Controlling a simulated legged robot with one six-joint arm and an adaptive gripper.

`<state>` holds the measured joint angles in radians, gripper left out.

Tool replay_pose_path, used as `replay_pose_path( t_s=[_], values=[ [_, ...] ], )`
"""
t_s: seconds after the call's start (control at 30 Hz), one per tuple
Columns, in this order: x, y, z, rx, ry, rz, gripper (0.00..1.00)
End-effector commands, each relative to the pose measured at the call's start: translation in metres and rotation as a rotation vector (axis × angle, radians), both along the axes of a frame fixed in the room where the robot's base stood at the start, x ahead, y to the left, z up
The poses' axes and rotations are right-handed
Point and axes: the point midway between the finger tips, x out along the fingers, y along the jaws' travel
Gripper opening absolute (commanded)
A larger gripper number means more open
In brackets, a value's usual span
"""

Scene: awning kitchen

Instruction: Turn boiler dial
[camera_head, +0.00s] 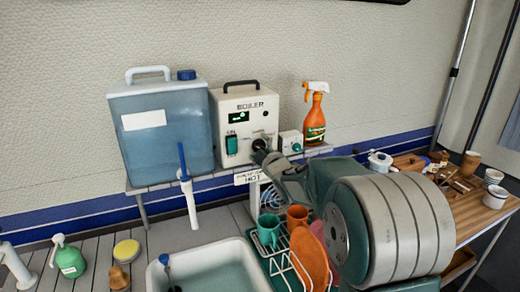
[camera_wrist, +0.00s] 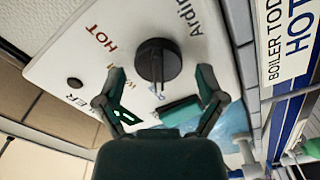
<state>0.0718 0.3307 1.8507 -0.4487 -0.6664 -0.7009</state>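The white boiler (camera_head: 227,110) stands on a shelf against the wall in the head view, with a small green display and a green switch on its front. Its black round dial (camera_wrist: 158,60) is in the upper middle of the wrist view, on the white panel with printed words such as HOT. My gripper (camera_wrist: 160,80) is open, one finger on each side of the dial. The fingers look apart from the dial, though depth is hard to judge. In the head view my gripper (camera_head: 268,157) is in front of the boiler's lower right and partly hides the dial area.
A blue water tank (camera_head: 160,145) stands left of the boiler. A small white box (camera_head: 290,142) and an orange spray bottle (camera_head: 315,117) are close on its right. A dish rack with cups and a sink (camera_head: 155,275) lie below.

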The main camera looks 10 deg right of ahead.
Motion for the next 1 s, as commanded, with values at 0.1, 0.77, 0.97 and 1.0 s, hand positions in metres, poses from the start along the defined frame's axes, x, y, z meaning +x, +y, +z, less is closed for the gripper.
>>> replay_pose_path(
  t_s=[0.1,0.77,0.97,1.0],
  values=[
    [0.0,-0.001,-0.001,0.001,0.002,-0.001,0.91],
    [-0.08,-0.016,-0.002,-0.001,0.004,-0.003,0.91],
    [-0.108,-0.02,-0.003,-0.001,0.004,-0.002,0.91],
    [-0.112,-0.021,-0.002,-0.001,0.003,-0.002,0.91]
  ],
)
